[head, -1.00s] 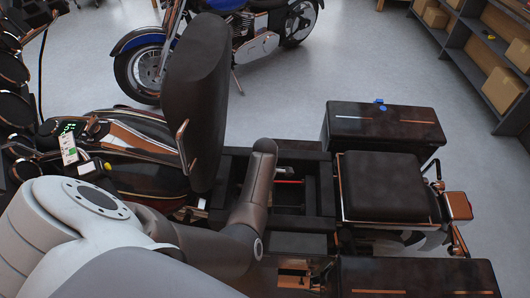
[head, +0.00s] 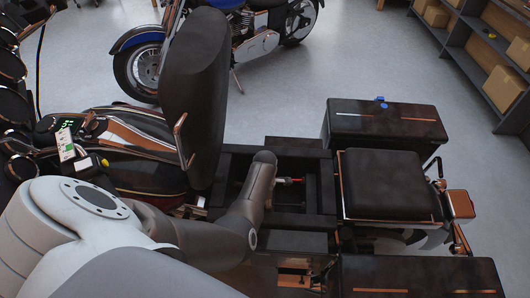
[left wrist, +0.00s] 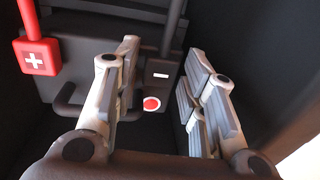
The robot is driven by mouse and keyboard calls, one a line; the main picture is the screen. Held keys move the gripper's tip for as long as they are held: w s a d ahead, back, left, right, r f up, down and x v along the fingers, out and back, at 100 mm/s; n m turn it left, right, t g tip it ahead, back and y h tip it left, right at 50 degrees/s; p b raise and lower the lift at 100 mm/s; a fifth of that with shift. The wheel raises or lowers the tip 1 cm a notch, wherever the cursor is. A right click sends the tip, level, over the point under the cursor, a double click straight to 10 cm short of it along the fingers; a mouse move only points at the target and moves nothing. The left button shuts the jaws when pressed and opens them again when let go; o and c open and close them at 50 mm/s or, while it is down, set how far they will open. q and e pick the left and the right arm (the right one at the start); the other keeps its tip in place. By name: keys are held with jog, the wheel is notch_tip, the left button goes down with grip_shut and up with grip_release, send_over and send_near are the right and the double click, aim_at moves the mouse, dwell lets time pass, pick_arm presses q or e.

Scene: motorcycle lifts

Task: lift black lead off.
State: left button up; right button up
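The left wrist view shows the black lead (left wrist: 172,28), a dark cable coming down to a dark clamp marked with a white minus (left wrist: 160,75). My left gripper (left wrist: 162,58) is open, with its two fingers apart and the minus clamp seen between and beyond them. I cannot tell whether either finger touches it. The red lead's clamp (left wrist: 36,57), with a white plus, is left of the fingers. A red round spot (left wrist: 151,104) shows below the minus clamp. My right gripper is not in view.
The raised seat (head: 195,95) stands close left of the bay. The rear seat (head: 385,187) and two side cases (head: 385,122) (head: 415,277) lie right. A blue motorcycle (head: 230,35) and shelves (head: 470,60) stand behind, with clear floor between.

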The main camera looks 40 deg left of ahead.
pick_arm(q)
grip_shut()
jog(key=shift+d+r+g+y+p, duration=0.25)
jog(key=shift+r+g+y+p, duration=0.2)
jog(key=shift+r+y, duration=0.45)
jog(key=shift+w+d+r+g+y, duration=0.1)
jog(key=shift+d+r+g+y, duration=0.1)
jog(key=shift+r, duration=0.25)
jog(key=shift+w+d+r+g+y, duration=0.1)
jog(key=shift+r+g+y, duration=0.1)
jog(key=shift+r, duration=0.25)
jog(key=shift+w+d+r+n+g+y+b, duration=0.1)
jog(key=shift+d+r+g+y+b, duration=0.3)
jog(key=shift+r+y+b, duration=0.25)
jog(key=shift+w+d+r+n+g+y+b, duration=0.15)
jog(key=shift+d+r+g+y+b, duration=0.2)
jog(key=shift+r+b, duration=0.5)
jog(key=shift+w+d+r+n+g+y+b, duration=0.1)
jog(key=shift+d+r+g+y+b, duration=0.25)
jog(key=shift+r+y+b, duration=0.35)
